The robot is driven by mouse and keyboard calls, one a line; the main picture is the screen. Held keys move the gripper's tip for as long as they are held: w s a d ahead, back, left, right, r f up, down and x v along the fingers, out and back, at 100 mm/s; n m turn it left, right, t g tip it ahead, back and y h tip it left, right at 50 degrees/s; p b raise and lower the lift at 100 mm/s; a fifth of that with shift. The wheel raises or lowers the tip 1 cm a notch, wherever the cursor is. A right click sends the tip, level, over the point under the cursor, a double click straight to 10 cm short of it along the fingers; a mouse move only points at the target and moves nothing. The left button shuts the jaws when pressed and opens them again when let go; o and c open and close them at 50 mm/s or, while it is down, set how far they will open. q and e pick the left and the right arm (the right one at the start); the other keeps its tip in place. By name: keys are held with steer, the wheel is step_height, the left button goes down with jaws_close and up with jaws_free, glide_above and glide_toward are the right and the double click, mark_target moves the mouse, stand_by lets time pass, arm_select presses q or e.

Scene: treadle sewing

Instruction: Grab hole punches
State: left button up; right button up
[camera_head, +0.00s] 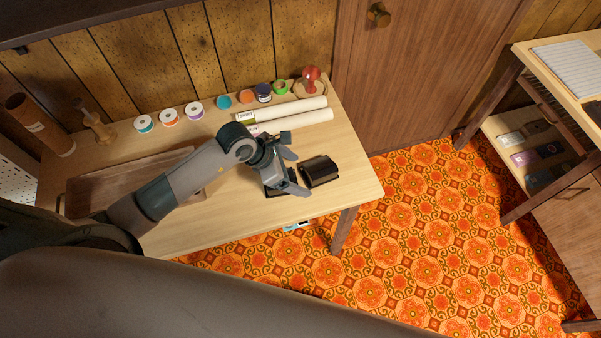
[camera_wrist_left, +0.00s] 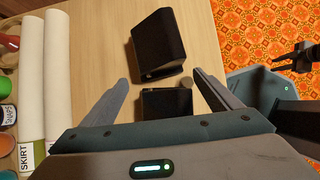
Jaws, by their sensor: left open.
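Two black hole punches are on the wooden table. One hole punch (camera_head: 319,171) (camera_wrist_left: 160,45) lies near the table's right end, just past my left gripper's fingertips. The other hole punch (camera_wrist_left: 167,105) is between the open fingers in the left wrist view, partly covered by the gripper body. In the head view it is mostly hidden under the gripper. My left gripper (camera_head: 293,175) (camera_wrist_left: 161,82) is open and low over the table, with nothing clamped.
White rolls (camera_head: 290,122) (camera_wrist_left: 52,80) lie behind the gripper. A wooden tray (camera_head: 90,188) lies at the left under my arm. The table's right edge and patterned floor (camera_head: 430,230) are close by.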

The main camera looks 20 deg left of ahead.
mark_target(304, 169)
stand_by(0.4)
arm_select(q)
steer(key=c, duration=1.7)
steer(key=shift+w, duration=0.1)
steer(key=shift+c, duration=0.5)
steer(key=shift+r, duration=0.2)
steer(key=shift+r+b, duration=0.45)
steer(key=shift+r, duration=0.2)
step_height(304, 169, up, 2)
steer(key=shift+r+b, duration=0.25)
steer(key=shift+b, duration=0.25)
steer(key=s+d+r+b, duration=0.2)
steer(key=s+d+r, duration=0.4)
steer(key=s, duration=0.4)
steer(key=shift+r+b, duration=0.3)
steer(key=shift+r, duration=0.15)
